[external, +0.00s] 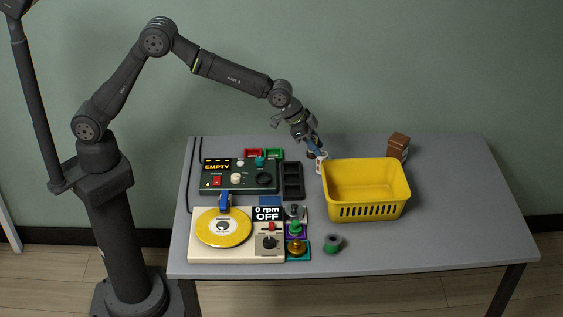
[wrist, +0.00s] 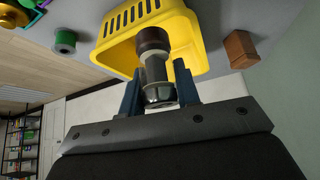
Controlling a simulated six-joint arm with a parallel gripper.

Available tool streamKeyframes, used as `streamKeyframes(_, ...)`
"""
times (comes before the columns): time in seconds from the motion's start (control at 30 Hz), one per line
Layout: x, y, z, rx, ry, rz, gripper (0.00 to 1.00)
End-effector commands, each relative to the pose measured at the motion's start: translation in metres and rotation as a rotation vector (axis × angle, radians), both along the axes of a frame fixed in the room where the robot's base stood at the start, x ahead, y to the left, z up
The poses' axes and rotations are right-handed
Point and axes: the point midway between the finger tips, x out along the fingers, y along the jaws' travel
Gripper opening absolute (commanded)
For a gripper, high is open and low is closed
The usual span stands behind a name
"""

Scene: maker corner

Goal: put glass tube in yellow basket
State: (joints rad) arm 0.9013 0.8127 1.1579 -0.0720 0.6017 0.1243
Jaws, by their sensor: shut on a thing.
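My gripper (wrist: 158,82) is shut on a glass tube (wrist: 156,70) with a dark brown end, held between its two blue fingers. In the wrist view the brown end points away from the camera and overlaps the yellow basket (wrist: 118,56). In the external view my gripper (external: 316,148) is at the left back corner of the yellow basket (external: 370,211). A small pale piece shows below the fingers there, too small to tell whether it is the tube. The visible inside of the basket looks empty. I cannot tell whether the tube touches the rim.
A brown block (external: 398,147) stands behind the basket. A green spool (external: 332,243) lies in front of it. A black tray (external: 292,181), a control box (external: 240,177) and a yellow-disc machine (external: 223,228) fill the table's left. The table's right side is clear.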

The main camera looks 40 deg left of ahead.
Motion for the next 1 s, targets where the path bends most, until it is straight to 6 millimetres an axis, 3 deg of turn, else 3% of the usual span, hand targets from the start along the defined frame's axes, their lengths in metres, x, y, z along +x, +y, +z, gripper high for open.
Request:
streamKeyframes(0.2, 0.034, -0.049, -0.004, 0.001, -0.001, 0.166, 0.07)
streamKeyframes(0.4, 0.054, -0.076, -0.003, 0.0, -0.002, 0.309, 0.07)
streamKeyframes(0.63, 0.066, -0.09, -0.002, 0.0, 0.0, 0.41, 0.07)
streamKeyframes(0.8, 0.066, -0.089, -0.04, 0.003, 0.002, 0.411, 0.07)
streamKeyframes(1.0, 0.066, -0.089, -0.064, 0.001, 0.002, 0.411, 0.07)
